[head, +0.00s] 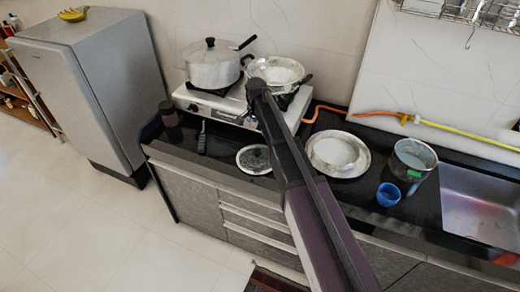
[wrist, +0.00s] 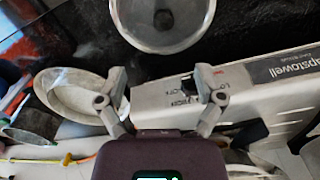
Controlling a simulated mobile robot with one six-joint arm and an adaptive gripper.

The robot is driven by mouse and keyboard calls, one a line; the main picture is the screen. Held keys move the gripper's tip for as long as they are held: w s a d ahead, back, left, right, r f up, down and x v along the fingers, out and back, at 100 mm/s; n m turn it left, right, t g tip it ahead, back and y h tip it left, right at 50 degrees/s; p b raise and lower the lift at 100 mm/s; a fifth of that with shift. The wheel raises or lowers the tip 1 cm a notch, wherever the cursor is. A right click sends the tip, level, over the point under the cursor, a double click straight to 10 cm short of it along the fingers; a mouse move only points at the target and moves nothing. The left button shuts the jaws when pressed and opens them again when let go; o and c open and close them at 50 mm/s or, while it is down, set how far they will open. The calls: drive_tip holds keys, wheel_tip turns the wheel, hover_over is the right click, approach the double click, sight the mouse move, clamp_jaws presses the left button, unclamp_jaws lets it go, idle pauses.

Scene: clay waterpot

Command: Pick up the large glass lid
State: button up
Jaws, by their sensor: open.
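The large glass lid (head: 254,158) lies flat on the black counter in front of the stove. It is round with a metal rim and a dark knob in the middle. In the wrist view the lid (wrist: 163,45) is at the top edge, partly cut off, beyond my fingertips. My gripper (wrist: 160,82) is open and empty, with its two fingers wide apart. The stove's front panel shows between and behind the fingers. The lid is apart from the fingers. In the head view my arm hides the gripper.
The gas stove (head: 222,105) holds a lidded pot (head: 212,68) and a wok (head: 276,74). Right of the lid are a plate with a bowl (head: 337,153), a blue cup (head: 388,194), a steel pot (head: 411,160) and the sink (head: 482,210). A dark jar (head: 169,113) stands left.

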drive_tip(key=shift+w+a+r, duration=0.15)
drive_tip(key=shift+w+a, duration=0.05)
drive_tip(key=shift+w, duration=0.05)
drive_tip(key=shift+d, duration=0.15)
drive_tip(key=b, duration=0.8)
hover_over(257, 151)
wheel_tip(257, 151, down, 8)
drive_tip(key=shift+d+f, duration=0.1)
drive_tip(key=shift+f+b, duration=0.25)
drive_tip(key=shift+b, duration=0.05)
idle(0.3)
drive_tip(key=shift+f+b, duration=2.6)
